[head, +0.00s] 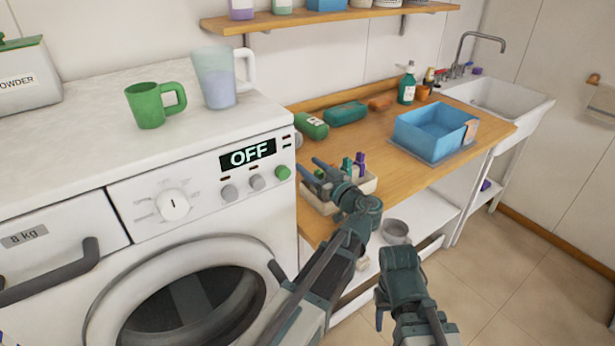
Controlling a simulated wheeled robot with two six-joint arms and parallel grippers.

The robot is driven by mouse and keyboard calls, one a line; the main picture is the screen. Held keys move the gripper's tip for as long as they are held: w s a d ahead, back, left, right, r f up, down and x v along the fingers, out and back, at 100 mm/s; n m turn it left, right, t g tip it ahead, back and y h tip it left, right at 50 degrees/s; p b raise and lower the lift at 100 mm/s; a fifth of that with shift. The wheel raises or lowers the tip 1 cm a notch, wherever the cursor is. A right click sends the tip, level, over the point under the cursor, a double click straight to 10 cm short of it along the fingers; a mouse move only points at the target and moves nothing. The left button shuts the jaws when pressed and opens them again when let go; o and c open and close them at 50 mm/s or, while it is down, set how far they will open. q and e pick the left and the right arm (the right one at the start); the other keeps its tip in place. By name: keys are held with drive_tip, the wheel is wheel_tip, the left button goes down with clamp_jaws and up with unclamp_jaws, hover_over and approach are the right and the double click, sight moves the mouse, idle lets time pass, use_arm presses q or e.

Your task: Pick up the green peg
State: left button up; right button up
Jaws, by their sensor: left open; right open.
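A small green peg (347,165) stands beside a purple peg (360,161) in a shallow beige tray (369,184) on the wooden counter. My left gripper (311,169) is open over the left part of this tray, its fingers pointing left. The green peg is just behind and to the right of its fingers, apart from them as far as I can tell. The wrist hides much of the tray and the lower part of the pegs. My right gripper (409,316) is low in front of the counter, open and away from the pegs.
The washing machine (200,230) stands directly left of the tray, its top higher than the counter. A blue basin (435,130) sits to the right, with a green bottle (407,85) behind it. A grey bowl (395,231) rests on the lower shelf.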

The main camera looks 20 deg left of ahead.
use_arm(q)
drive_tip(key=shift+d+r, duration=0.1)
drive_tip(key=shift+d, duration=0.05)
drive_tip(key=shift+c, duration=0.9)
clamp_jaws()
drive_tip(key=shift+r, duration=0.1)
wheel_tip(320, 180, up, 10)
drive_tip(key=p, duration=1)
